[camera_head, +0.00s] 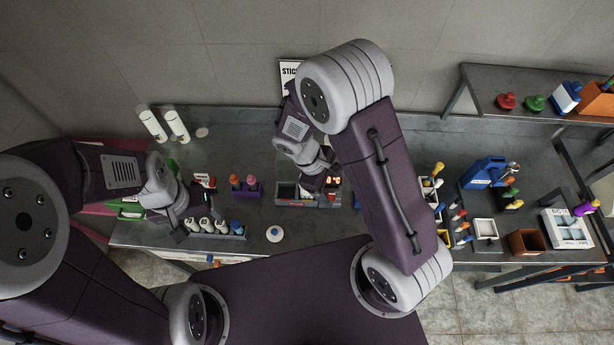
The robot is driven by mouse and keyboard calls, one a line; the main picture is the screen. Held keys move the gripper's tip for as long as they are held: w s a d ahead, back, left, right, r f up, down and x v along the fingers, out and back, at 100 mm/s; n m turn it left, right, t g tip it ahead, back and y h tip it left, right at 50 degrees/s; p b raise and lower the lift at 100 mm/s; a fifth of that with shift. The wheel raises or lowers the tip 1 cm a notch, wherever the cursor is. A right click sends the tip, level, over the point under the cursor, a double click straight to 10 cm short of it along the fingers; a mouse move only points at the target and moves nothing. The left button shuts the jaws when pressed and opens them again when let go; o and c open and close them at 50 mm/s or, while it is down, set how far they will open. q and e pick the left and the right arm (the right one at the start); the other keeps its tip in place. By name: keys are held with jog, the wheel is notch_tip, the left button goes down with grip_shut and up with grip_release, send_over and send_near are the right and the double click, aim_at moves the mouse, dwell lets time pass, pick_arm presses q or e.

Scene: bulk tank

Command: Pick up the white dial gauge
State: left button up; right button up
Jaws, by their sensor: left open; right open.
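A small round white object with a blue centre (274,234) lies near the front edge of the bench; it may be the white dial gauge, but it is too small to tell. A plain pale disc (202,132) lies further back on the bench. My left gripper (183,226) is open over the left part of the bench, beside a rack of white bottles (206,226). It is to the left of the round white object. My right gripper (308,192) is open over a grey tray with a red-lit display (333,180). Its fingertips are partly hidden by my own arm.
Two white cylinders (165,125) stand at the back left. A purple holder (247,190) stands between my grippers. A blue container (484,172), a brown box (526,242) and a white box (566,229) are at the right. Bench surface around the round white object is clear.

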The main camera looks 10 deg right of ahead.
jog(key=w+a+f+n+t+h, duration=0.1)
jog(key=w+a+f+n+t, duration=0.1)
jog(key=w+f+n+t, duration=0.1)
jog(key=w+a+f+n+t+h, duration=0.2)
jog(key=w+f+n+t, duration=0.1)
jog(key=n, duration=0.4)
jog(key=w+a+f+n+t+h, duration=0.2)
jog(key=w+f+n+t, duration=0.1)
jog(key=w+f+n, duration=0.2)
notch_tip(320, 180, down, 2)
jog(key=shift+f+t, duration=0.1)
jog(key=shift+t, duration=0.2)
jog(key=shift+h, duration=0.3)
jog(key=x, duration=0.4)
jog(key=shift+s+d+f, duration=0.1)
jog(key=shift+s+d, duration=0.05)
jog(key=shift+d, duration=0.2)
jog(key=shift+w+d+f, duration=0.1)
jog(key=shift+w+d, duration=0.2)
jog(key=shift+a, duration=0.1)
jog(key=c, duration=1.5)
jog(key=shift+r+b, duration=0.25)
jog(key=shift+b, duration=0.05)
notch_tip(320, 180, up, 10)
jog(key=shift+f+b, duration=0.2)
jog(key=shift+b, duration=0.85)
